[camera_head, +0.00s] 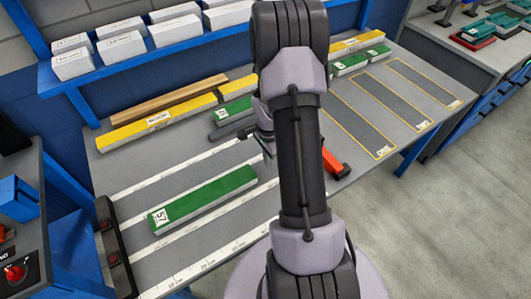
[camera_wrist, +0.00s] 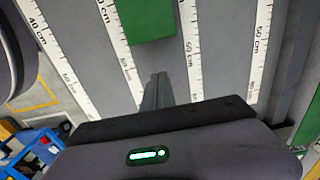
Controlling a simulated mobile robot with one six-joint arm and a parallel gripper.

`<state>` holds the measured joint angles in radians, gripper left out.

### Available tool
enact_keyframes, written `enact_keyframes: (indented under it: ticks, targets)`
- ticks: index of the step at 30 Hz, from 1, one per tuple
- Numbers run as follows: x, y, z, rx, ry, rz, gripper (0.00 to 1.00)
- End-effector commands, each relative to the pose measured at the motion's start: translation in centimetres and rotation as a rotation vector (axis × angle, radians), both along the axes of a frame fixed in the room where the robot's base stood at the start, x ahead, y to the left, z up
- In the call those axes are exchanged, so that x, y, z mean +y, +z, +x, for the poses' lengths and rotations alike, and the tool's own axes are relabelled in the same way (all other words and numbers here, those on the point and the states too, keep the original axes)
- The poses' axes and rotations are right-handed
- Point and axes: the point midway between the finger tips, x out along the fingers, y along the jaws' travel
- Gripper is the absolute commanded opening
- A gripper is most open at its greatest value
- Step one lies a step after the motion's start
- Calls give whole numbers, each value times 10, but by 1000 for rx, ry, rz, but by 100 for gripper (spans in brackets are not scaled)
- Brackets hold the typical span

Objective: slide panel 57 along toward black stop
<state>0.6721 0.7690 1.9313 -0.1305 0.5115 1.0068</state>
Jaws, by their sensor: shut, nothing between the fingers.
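Panel 57 (camera_head: 205,198) is a long green block lying flat in a lane between white ruler strips, with its "57" label at its left end. The black stop (camera_head: 112,245) is a dark bar across the left end of the lanes, with a gap between it and the panel. My gripper (camera_head: 266,143) is partly hidden behind my arm in the head view. In the wrist view the gripper (camera_wrist: 156,82) is shut and empty over the grey lane. The end of a green panel (camera_wrist: 148,18), seemingly panel 57, lies ahead of the fingertips, apart from them; its label is out of view.
Yellow bars (camera_head: 157,121) and a wooden strip (camera_head: 165,100) lie along the back. A smaller green panel (camera_head: 232,114) lies behind panel 57. A red-orange object (camera_head: 335,164) is right of my arm. Yellow-outlined zones (camera_head: 395,100) at right look empty.

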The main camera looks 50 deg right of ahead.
Motion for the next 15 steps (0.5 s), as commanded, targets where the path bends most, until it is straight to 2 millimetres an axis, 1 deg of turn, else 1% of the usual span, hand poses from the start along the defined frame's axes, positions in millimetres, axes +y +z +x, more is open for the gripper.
enact_keyframes:
  ticks: [1, 3, 6, 9, 12, 15]
  targets:
    - [0, -14, 0, 1, 1, 1, 0]
    - [0, -28, 0, 1, 1, 1, 0]
    - [18, -25, 5, -2, 5, -1, 0]
    - [30, -24, 8, -1, 4, 0, 0]
    - [37, -24, 9, -1, 2, 0, 0]
    - [40, -23, 10, 0, 2, 0, 0]
